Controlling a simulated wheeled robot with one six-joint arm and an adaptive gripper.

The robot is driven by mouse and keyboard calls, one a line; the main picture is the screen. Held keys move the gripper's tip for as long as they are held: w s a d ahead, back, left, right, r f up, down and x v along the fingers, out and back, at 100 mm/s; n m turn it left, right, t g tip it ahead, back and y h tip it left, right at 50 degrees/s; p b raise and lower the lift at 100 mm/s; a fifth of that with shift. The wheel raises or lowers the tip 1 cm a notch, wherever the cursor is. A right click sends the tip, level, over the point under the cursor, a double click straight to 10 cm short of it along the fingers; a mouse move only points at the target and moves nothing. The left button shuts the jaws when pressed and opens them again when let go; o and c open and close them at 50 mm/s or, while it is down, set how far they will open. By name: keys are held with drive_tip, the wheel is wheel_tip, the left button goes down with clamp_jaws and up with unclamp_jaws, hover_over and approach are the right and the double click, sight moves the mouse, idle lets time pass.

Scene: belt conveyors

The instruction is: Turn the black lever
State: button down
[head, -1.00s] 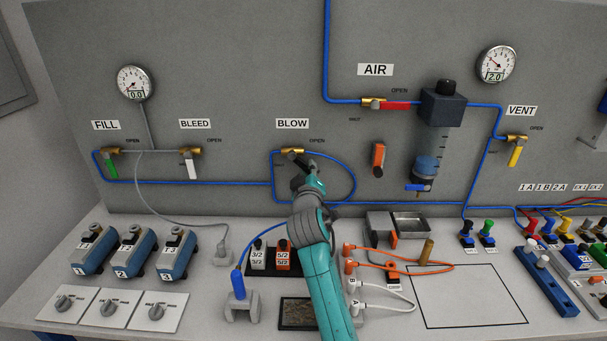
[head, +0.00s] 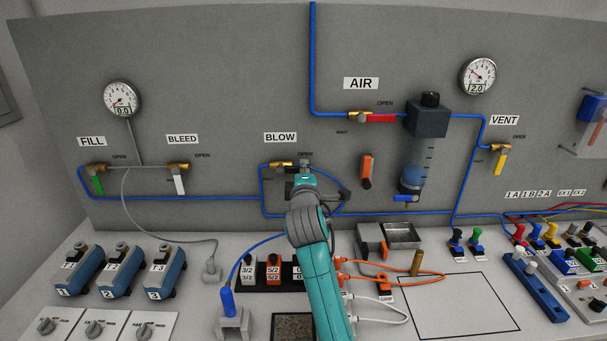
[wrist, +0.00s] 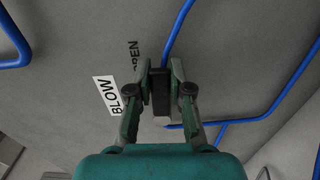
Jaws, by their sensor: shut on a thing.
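The black lever (wrist: 161,92) is between the two fingers of my gripper (wrist: 163,84) in the wrist view. The fingers are shut on it from both sides. In the head view my gripper (head: 304,172) is at the BLOW valve (head: 281,165), just right of its brass body on the blue line. There my gripper and wrist hide most of the lever, so its exact angle cannot be told. The BLOW label (head: 280,137) is above the valve, and it also shows in the wrist view (wrist: 106,95).
Blue tubing (head: 264,190) loops around the valve close to my wrist. The FILL valve (head: 97,168) and BLEED valve (head: 179,167) are to the left, the AIR valve (head: 362,116) to the upper right. The bench below carries fittings and cables. The panel right above BLOW is clear.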

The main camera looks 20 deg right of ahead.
drive_tip(key=shift+r, duration=0.15)
idle(0.4)
drive_tip(key=c, duration=1)
unclamp_jaws()
drive_tip(key=shift+a, duration=0.1)
drive_tip(key=shift+c, duration=0.2)
drive_tip(key=v, duration=1.2)
drive_tip(key=shift+s, duration=0.1)
